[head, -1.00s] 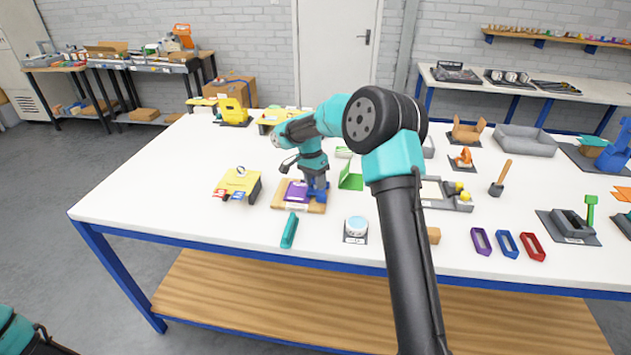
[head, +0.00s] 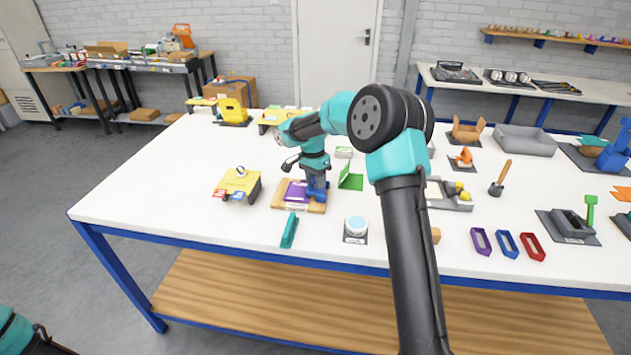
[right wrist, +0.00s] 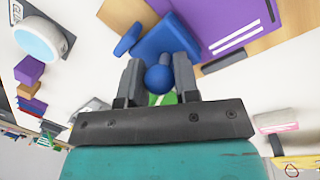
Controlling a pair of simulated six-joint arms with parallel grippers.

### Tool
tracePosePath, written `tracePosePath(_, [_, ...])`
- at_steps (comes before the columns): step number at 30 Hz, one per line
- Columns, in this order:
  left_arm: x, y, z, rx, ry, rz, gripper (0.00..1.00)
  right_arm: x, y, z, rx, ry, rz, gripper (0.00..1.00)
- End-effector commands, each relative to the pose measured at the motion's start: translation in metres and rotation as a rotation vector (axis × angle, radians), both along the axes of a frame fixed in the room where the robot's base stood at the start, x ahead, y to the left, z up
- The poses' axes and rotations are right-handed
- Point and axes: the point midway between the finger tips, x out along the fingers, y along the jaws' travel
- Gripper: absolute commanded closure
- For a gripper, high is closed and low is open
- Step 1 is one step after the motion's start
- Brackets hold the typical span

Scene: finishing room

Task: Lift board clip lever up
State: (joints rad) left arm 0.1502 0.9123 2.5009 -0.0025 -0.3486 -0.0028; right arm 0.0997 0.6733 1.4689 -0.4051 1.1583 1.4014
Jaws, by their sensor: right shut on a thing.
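A wooden board (head: 279,196) lies on the table with a purple card (head: 297,190) on it and a blue clip (head: 316,194) at its right side. The clip also shows in the right wrist view (right wrist: 165,38), on the board next to the purple card. My right gripper (head: 317,181) points down over the clip. In the right wrist view its two grey fingers (right wrist: 159,80) are shut on the round blue end of the lever (right wrist: 158,79). The lever's lower part is partly hidden. My left gripper is out of view.
A teal bar (head: 289,230) and a white round pot (head: 356,226) lie in front of the board. A yellow box (head: 240,181) is to its left and a green piece (head: 350,178) to its right.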

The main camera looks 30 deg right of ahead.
Motion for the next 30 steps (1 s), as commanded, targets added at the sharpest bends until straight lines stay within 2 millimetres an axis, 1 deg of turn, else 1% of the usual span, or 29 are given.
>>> tracePosePath(8, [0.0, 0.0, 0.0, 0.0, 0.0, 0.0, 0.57, -0.004, -0.007, 0.005, 0.126, -0.108, -0.004, 0.94])
tracePosePath(18, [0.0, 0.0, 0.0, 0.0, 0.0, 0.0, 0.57, -0.012, -0.017, 0.008, 0.357, -0.301, -0.006, 0.94])
tracePosePath(30, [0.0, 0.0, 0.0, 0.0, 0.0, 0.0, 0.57, -0.022, -0.029, 0.006, 0.624, -0.523, -0.006, 0.94])
